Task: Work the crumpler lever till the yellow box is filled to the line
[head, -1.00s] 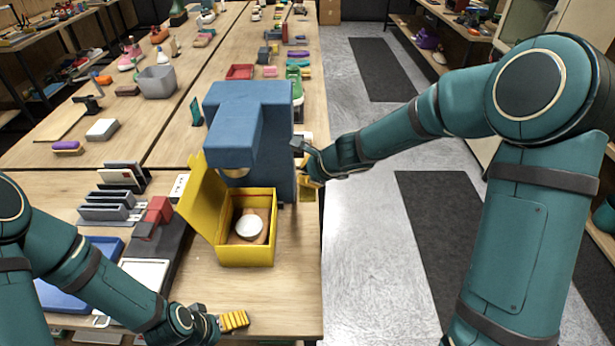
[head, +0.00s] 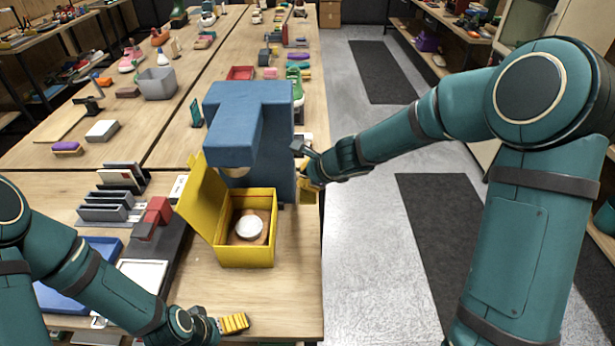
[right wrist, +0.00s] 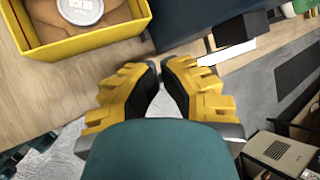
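The yellow box (head: 246,255) stands on the table's right part with its lid (head: 199,205) swung open to the left. Inside lie brown paper (head: 263,237) and a round white piece (head: 249,228); the right wrist view shows them too. My left gripper (head: 235,322) is low by the table's front edge.
A red and black tool (head: 152,218), a grey rack (head: 108,206), a blue tray (head: 88,275) and a white-topped panel (head: 143,274) lie left of the box. The table's right edge drops to the open floor (head: 360,250). Bare tabletop lies in front of the box.

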